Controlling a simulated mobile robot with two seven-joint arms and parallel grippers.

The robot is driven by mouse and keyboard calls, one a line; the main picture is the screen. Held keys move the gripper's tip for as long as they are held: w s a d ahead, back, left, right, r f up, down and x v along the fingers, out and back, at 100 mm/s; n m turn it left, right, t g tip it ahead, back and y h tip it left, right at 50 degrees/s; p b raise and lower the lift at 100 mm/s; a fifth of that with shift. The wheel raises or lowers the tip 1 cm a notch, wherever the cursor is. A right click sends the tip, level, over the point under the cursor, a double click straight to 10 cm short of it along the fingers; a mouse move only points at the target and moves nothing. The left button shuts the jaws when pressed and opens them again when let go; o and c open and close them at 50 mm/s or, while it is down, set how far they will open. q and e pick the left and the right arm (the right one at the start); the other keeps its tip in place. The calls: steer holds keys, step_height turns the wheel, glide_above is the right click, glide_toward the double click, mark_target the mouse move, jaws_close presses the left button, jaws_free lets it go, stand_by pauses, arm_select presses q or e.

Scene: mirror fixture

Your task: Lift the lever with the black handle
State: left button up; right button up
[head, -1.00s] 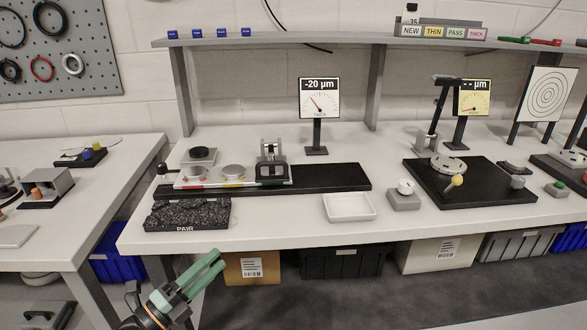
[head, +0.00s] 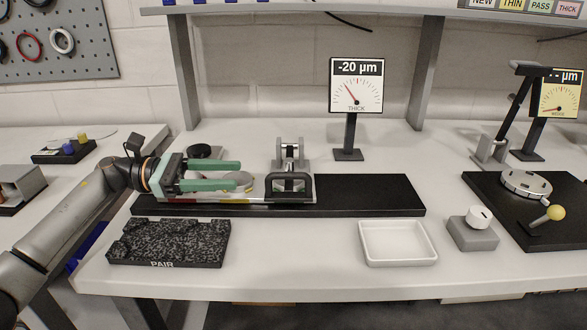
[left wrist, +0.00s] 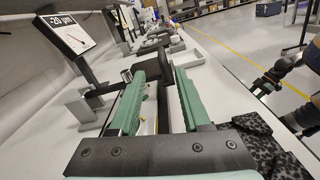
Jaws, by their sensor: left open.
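A black U-shaped handle (head: 289,188) stands at the front of a metal lever mechanism (head: 290,155) on the long black base. My left gripper (head: 246,176) is open, left of the handle, with its green fingers pointing right toward it. A clear gap separates the fingertips from the handle in the head view. In the left wrist view the open green fingers (left wrist: 160,78) point at a dark block-like part, probably the handle (left wrist: 154,58), ahead between them. Nothing is held.
The black base (head: 375,195) extends right of the handle. A gauge (head: 356,85) reading -20 µm stands behind. A speckled black block (head: 168,243) and a white tray (head: 398,243) lie in front. Another fixture with a black upright lever (head: 514,105) stands right.

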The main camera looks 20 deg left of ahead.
mark_target(277, 175)
arm_select(q)
steer(key=p+x, duration=0.1)
steer(key=x, duration=1)
steer(key=shift+d+p, duration=0.35)
steer(key=shift+d, duration=0.05)
jaws_close()
stand_by(0.8)
